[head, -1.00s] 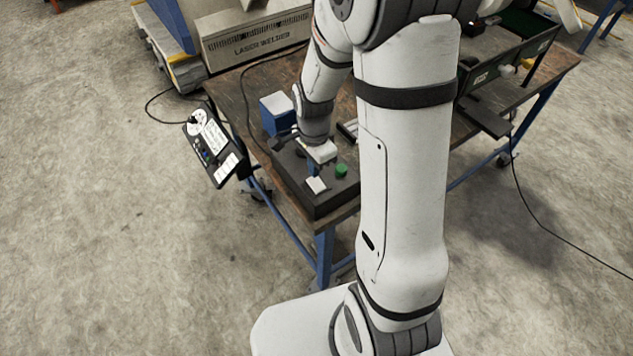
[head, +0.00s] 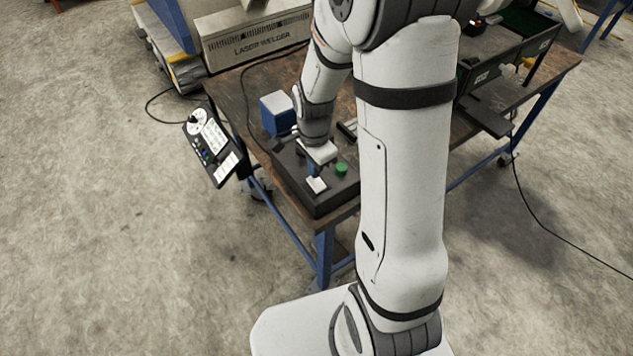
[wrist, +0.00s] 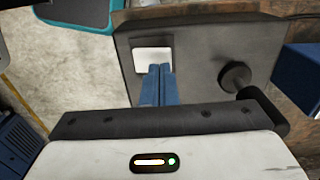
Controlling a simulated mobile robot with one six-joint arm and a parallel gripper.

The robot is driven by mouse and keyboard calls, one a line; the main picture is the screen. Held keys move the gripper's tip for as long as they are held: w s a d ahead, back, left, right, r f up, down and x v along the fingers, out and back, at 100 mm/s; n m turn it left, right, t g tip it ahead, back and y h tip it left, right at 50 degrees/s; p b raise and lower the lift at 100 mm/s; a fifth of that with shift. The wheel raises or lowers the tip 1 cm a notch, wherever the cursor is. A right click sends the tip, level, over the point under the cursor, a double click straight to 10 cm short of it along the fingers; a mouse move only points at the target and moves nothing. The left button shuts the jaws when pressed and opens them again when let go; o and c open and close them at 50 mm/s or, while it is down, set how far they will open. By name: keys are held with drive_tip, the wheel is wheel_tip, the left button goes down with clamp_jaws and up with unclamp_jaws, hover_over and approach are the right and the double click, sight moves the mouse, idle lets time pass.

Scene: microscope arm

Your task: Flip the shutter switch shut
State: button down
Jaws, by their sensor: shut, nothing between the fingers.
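My gripper (head: 314,172) has blue fingers, pressed together and empty, over a dark control box (head: 340,198). In the wrist view the fingers (wrist: 159,70) point at a white square plate (wrist: 153,60) set in the dark box top (wrist: 195,50). Their tips overlap its lower edge; I cannot tell whether they touch it. The plate also shows in the head view (head: 317,185), just in front of the fingers. It may be the shutter switch, but its position cannot be read. A round dark knob (wrist: 235,77) stands right of the fingers in the wrist view.
A green button (head: 341,169) sits on the box, right of the gripper. A control pendant (head: 210,150) hangs at the table's left edge. A dark tray (head: 520,45) is at the far right.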

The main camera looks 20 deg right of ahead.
drive_tip(key=shift+f+b, duration=0.8)
drive_tip(key=shift+f, duration=0.2)
drive_tip(key=shift+r, duration=0.15)
drive_tip(key=shift+r+p, duration=2.5)
drive_tip(key=shift+r, duration=0.9)
drive_tip(key=s+r+n+t, duration=0.3)
drive_tip(key=s+r+n, duration=1.1)
drive_tip(key=r, duration=0.3)
drive_tip(key=shift+s+r, duration=0.15)
drive_tip(key=shift+s, duration=0.2)
drive_tip(key=shift+n, duration=0.3)
